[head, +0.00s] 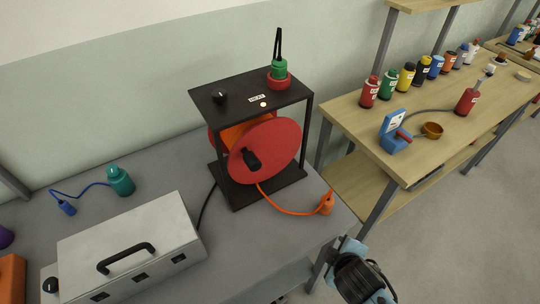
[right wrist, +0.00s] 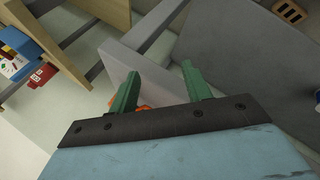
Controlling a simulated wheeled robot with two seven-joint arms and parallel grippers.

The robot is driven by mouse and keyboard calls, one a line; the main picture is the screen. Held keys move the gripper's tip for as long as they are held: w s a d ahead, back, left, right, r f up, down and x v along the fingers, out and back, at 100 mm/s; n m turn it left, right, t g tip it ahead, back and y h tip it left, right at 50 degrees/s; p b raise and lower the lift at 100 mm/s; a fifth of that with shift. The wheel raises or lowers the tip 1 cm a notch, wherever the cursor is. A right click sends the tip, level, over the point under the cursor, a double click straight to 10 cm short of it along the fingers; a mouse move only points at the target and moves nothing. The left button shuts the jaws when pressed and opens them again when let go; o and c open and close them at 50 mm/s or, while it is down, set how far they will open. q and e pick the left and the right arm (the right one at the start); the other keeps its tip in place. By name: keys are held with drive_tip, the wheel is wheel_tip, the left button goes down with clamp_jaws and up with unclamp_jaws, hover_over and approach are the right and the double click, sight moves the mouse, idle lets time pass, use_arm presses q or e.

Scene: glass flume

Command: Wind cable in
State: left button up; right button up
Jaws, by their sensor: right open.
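A cable reel with a red disc (head: 265,150) and a black crank handle (head: 251,159) sits in a black frame (head: 240,85) on the grey bench. An orange cable (head: 285,207) runs from the reel across the bench to an orange end piece (head: 326,203) near the right edge. My right gripper shows its green fingers apart and empty in the right wrist view (right wrist: 160,72). A bit of orange (right wrist: 143,107) shows beyond its fingers, mostly hidden. In the head view my right arm is at the lower right, beyond the bench edge. My left gripper is out of view.
The frame's top carries a black knob (head: 220,97), a lit lamp (head: 263,104) and a green-and-red piece (head: 279,75). A grey case (head: 130,250) and a teal bottle-like object (head: 120,181) stand on the bench's left. A wooden table (head: 440,150) with bottles stands right.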

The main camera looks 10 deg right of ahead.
drive_tip(key=w+a+r+n+t, duration=0.1)
drive_tip(key=r+n, duration=0.1)
drive_tip(key=w+a+r+n+t, duration=0.1)
drive_tip(key=w+r+n+t, duration=0.1)
drive_tip(key=r+n, duration=0.1)
drive_tip(key=w+r+n+t, duration=0.1)
drive_tip(key=w+r+n, duration=0.1)
drive_tip(key=shift+w+a+r+n, duration=0.2)
drive_tip(key=shift+a+r+n, duration=0.05)
drive_tip(key=shift+a+n, duration=0.15)
wheel_tip(320, 180, up, 3)
drive_tip(key=w+a+n+t+y, duration=0.1)
drive_tip(key=w+a+n+t, duration=0.1)
drive_tip(key=n, duration=0.3)
drive_tip(key=n+t+y+p, duration=0.1)
drive_tip(key=n+t+y, duration=0.2)
drive_tip(key=n+y, duration=0.9)
approach(257, 168)
drive_tip(key=a+r+n+h, duration=0.2)
drive_tip(key=n+h, duration=0.2)
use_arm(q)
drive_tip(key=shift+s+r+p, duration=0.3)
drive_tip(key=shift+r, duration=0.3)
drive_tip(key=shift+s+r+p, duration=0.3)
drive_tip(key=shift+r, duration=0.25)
use_arm(e)
drive_tip(key=x, duration=1.1)
drive_tip(key=shift+w+a+f, duration=0.15)
drive_tip(key=shift+w, duration=0.1)
drive_tip(key=shift+c, duration=0.2)
